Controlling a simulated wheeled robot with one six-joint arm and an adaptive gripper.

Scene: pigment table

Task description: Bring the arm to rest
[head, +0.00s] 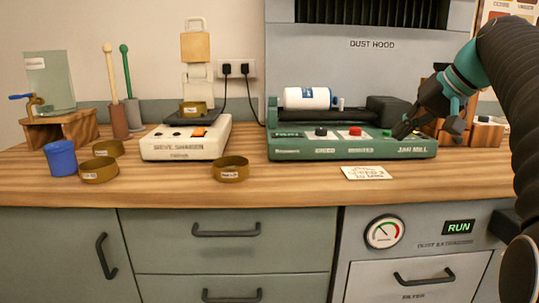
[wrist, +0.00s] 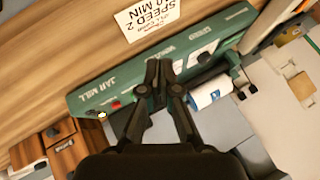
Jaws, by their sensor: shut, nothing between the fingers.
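My gripper (head: 401,130) is in front of the right end of the green jar mill (head: 290,152), close to its control panel. In the wrist view my gripper (wrist: 159,66) shows with its fingers together and nothing between them, over the mill's green front (wrist: 90,100). I cannot tell whether the fingertips touch the panel. A white jar with a blue band (head: 307,98) lies on its side on top of the mill; it also shows in the wrist view (wrist: 208,94). My arm comes in from the right.
The sieve shaker (head: 185,140) stands left of the mill, with brass sieves (head: 231,169) and a blue cup (head: 61,158) nearby. A small wooden drawer box (wrist: 62,145) stands beside the mill's right end. A white card (head: 366,173) lies on the worktop (head: 300,185) in front.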

